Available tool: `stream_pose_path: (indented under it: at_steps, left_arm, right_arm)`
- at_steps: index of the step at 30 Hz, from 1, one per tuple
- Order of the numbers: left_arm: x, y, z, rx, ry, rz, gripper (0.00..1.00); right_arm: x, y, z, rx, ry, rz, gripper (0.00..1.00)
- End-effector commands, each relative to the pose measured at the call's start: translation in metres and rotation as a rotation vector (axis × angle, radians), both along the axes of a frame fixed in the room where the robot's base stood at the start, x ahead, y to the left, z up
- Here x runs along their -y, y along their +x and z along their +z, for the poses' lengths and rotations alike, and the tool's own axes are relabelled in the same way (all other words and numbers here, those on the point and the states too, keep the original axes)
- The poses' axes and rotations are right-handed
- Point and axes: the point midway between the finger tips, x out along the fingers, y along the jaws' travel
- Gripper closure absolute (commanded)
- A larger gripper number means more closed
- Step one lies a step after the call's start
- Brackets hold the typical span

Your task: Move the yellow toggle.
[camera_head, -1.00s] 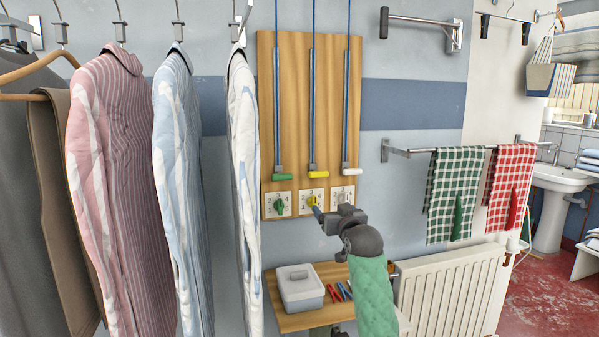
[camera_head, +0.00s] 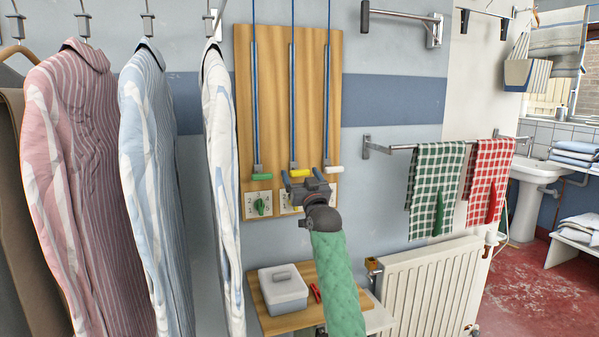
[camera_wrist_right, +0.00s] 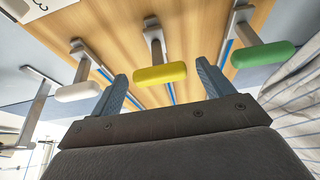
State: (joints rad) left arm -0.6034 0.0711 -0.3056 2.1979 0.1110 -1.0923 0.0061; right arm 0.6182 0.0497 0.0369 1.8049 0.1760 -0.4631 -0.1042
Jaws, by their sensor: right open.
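The yellow toggle, a short yellow bar (camera_head: 300,173), sits at the lower end of the middle rod on the wooden wall board (camera_head: 308,90). My right gripper (camera_head: 306,176) is open in front of the board at the bar's height. In the right wrist view the yellow bar (camera_wrist_right: 160,74) shows beyond and between the two spread fingers (camera_wrist_right: 160,82), and I see no grip on it. A green bar (camera_wrist_right: 263,54) and a white bar (camera_wrist_right: 78,91) lie to either side. My left gripper is not in view.
A plate with a green dial (camera_head: 262,205) is low on the board. Shirts hang close on the left, the nearest white one (camera_head: 220,180) beside the board. A small shelf (camera_head: 265,317) with a grey box (camera_head: 283,290) is below. A radiator (camera_head: 430,285) stands right.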

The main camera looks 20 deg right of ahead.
Motion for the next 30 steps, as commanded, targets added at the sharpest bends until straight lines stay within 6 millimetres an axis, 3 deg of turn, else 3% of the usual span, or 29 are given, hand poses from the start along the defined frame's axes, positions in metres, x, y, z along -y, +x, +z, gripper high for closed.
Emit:
stream_pose_path:
  at_steps: [6, 15, 24, 25, 30]
  left_arm:
    - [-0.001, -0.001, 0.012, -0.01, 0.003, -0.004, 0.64]
    - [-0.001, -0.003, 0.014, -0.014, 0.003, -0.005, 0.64]
    - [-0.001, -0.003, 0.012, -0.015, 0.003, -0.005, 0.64]
    - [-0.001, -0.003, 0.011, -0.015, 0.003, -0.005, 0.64]
    - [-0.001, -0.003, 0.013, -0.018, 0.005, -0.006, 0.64]
  right_arm:
    - [-0.001, 0.015, 0.006, -0.002, 0.0, 0.0, 0.2]
    - [0.0, 0.017, 0.006, -0.002, 0.0, 0.0, 0.2]
    - [0.0, 0.016, 0.006, -0.001, 0.0, 0.0, 0.79]
    - [0.0, 0.016, 0.006, -0.001, 0.0, 0.0, 0.83]
    - [0.0, 0.016, 0.01, -0.001, 0.0, 0.0, 0.83]
